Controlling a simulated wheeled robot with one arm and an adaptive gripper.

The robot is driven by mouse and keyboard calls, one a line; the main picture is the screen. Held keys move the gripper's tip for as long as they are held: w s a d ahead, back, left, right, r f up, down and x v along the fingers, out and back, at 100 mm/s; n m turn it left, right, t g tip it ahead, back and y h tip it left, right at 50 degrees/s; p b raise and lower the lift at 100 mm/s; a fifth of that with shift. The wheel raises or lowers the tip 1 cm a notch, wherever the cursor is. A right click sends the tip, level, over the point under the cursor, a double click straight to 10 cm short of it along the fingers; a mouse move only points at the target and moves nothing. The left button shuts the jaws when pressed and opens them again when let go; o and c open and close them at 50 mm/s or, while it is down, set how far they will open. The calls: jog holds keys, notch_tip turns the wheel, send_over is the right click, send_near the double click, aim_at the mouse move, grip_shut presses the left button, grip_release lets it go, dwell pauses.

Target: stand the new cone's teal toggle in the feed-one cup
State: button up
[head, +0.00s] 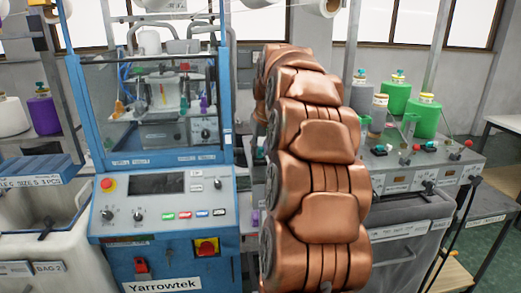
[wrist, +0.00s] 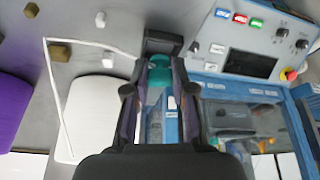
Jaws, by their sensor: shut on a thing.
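My gripper (wrist: 159,82) is shut on a teal toggle (wrist: 158,72), seen between its two fingers in the wrist view. A thin white strand (wrist: 52,95) runs in the wrist view from near the gripper to the left, then down beside a white cone-like shape (wrist: 92,112). In the head view my copper arm hides the gripper and toggle. Green cones (head: 395,98) with small teal and yellow tops stand on the machine at right. I cannot make out which cone is the new one, and I cannot pick out the feed-one cup.
A blue Yarrowtek machine (head: 165,283) with a clear guard and button panel stands left of my arm. A purple cone (head: 44,115) and a white cone (head: 12,118) stand at far left. A bin (head: 25,225) is below them. Small pegs (wrist: 57,52) rise near the gripper in the wrist view.

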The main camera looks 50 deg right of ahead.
aim_at(261, 164)
jog(key=shift+s+a+f+b, duration=0.1)
jog(key=shift+f+b, duration=0.25)
jog(key=shift+f, duration=0.3)
jog(key=shift+s+a+f+b, duration=0.1)
jog(key=shift+f+b, duration=0.25)
jog(key=shift+f, duration=0.3)
dwell(0.4)
jog(key=o, duration=1)
jog(key=shift+d+f, duration=0.1)
jog(key=shift+f, duration=0.1)
jog(key=shift+c, duration=0.2)
jog(key=shift+r, duration=0.15)
jog(key=shift+w+r, duration=0.15)
jog(key=shift+r, duration=0.25)
jog(key=shift+r, duration=0.35)
jog(key=v, duration=1.1)
jog(key=shift+s, duration=0.25)
